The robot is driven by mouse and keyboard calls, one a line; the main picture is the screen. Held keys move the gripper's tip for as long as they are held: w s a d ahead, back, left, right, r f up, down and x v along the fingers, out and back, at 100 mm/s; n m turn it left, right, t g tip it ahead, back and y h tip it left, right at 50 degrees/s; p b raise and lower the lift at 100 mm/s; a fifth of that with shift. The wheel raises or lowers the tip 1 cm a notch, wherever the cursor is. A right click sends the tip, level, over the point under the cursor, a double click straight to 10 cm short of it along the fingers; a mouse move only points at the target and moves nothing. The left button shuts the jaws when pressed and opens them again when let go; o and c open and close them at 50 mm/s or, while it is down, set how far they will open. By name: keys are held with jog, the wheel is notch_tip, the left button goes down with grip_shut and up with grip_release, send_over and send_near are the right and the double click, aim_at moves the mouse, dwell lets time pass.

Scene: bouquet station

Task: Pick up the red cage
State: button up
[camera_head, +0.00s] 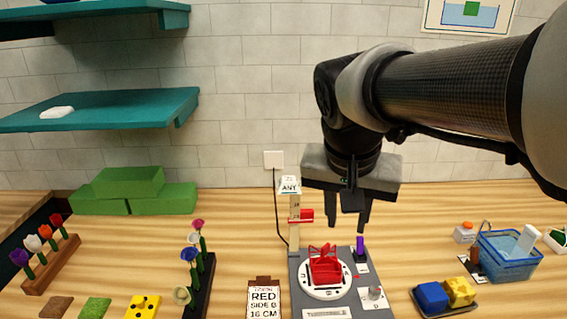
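The red cage (326,268) is a small open-framed red piece. It sits on the round white disc (312,286) of the grey station board (340,306). My gripper (362,222) is open and empty, pointing down, above and slightly right of the cage. Its fingers are apart from the cage.
A wooden post (295,218) with a red slider and an "ANY" card stands behind the cage. A purple peg (360,246) stands right of the cage. Flower racks stand left; a sign (265,300) reads "RED SIDE B 16 CM". A blue basket (508,258) stands right.

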jog(key=w+a+f+m+g+h+b, duration=0.1)
jog(key=w+a+f+m+b, duration=0.15)
jog(key=w, duration=0.35)
jog(key=w+a+f+m+b, duration=0.1)
jog(key=w+a+f+m, duration=0.15)
jog(key=w, duration=0.25)
send_over(325, 246)
jog(key=s+a, duration=0.2)
notch_tip(325, 246, down, 11)
jog(key=shift+f, duration=0.1)
jog(key=shift+x, duration=2.85)
jog(key=shift+d+h, duration=0.1)
jog(key=shift+h, duration=0.2)
grip_shut()
